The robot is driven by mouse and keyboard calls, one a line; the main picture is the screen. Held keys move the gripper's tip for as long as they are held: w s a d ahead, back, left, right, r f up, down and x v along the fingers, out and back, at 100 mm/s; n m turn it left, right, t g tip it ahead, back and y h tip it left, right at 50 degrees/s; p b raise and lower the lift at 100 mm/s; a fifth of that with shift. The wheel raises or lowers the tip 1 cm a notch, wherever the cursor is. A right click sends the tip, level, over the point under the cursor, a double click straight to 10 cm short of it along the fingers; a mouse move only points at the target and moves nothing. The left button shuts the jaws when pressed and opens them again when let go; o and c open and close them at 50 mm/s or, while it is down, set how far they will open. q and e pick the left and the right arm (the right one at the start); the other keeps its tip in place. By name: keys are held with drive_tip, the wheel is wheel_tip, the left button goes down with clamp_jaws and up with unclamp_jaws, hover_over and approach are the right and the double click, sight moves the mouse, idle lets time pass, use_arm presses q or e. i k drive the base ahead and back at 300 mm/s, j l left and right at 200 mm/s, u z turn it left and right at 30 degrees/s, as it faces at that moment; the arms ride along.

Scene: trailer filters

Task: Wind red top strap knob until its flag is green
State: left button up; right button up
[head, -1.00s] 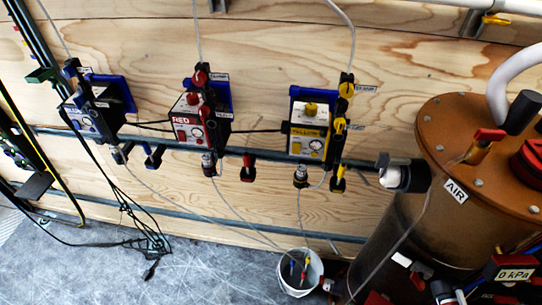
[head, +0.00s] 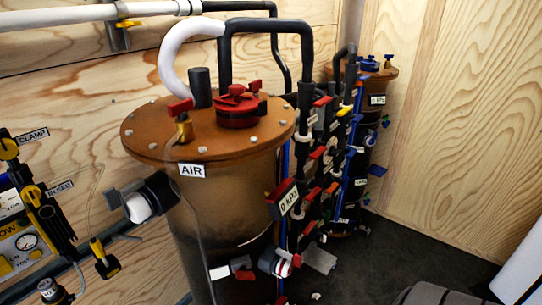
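The RED-labelled unit seen earlier is outside the head view now. I see no strap that I can tell as the red top strap and no green flag that I can tie to it. A red knob (head: 237,106) sits on the orange-brown lid of the AIR tank (head: 135,141); I cannot tell whether it belongs to a strap. Neither of my grippers shows in the head view.
Part of the yellow unit (head: 22,243) is at the left edge. A valve bank (head: 318,165) with several coloured handles stands right of the AIR tank. A second tank (head: 378,130) stands behind it.

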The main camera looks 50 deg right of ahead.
sight(242, 273)
drive_tip(key=z, duration=1.25)
